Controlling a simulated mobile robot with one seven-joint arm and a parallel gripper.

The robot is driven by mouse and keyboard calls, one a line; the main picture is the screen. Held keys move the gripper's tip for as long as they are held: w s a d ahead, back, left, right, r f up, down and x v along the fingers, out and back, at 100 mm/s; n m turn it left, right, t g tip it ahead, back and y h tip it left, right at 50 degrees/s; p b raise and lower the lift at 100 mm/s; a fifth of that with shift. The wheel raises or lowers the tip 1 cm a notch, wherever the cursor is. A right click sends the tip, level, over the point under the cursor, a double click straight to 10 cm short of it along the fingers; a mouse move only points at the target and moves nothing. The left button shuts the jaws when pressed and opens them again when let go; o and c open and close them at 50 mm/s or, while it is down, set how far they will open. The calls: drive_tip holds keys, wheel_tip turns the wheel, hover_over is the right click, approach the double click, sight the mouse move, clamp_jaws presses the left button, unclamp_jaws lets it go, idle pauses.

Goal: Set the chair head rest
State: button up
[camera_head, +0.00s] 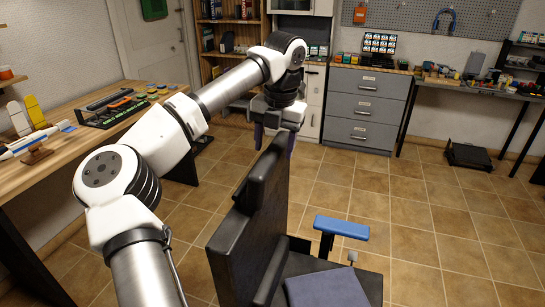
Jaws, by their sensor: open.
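A black chair stands at the lower middle, its tall backrest (240,240) seen from the side. A black head rest (268,172) sits at the top of the backrest. My gripper (275,142) is above the head rest, with its dark purple fingers pointing down, one on each side of the head rest's upper part. The fingers are open. I cannot tell whether they touch the head rest. The far finger is partly hidden behind it.
The chair has a blue armrest (341,227) and a dark blue seat pad (326,288). A wooden workbench (75,150) with models stands at left. Grey drawers (366,108) stand at the back, and a black box (468,155) lies on the floor.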

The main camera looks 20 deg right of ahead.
drive_tip(key=shift+w+a+f+p, duration=0.1)
drive_tip(key=shift+f+p, duration=0.1)
drive_tip(key=shift+f, duration=1)
drive_tip(key=shift+w+a+f+p, duration=0.1)
drive_tip(key=shift+f+p, duration=0.05)
drive_tip(key=shift+f, duration=1)
clamp_jaws()
drive_tip(key=shift+w+a+r+g+h+p, duration=0.15)
drive_tip(key=shift+a+r+g+h+p, duration=0.2)
drive_tip(key=shift+h, duration=0.25)
drive_tip(key=shift+d, duration=0.1)
unclamp_jaws()
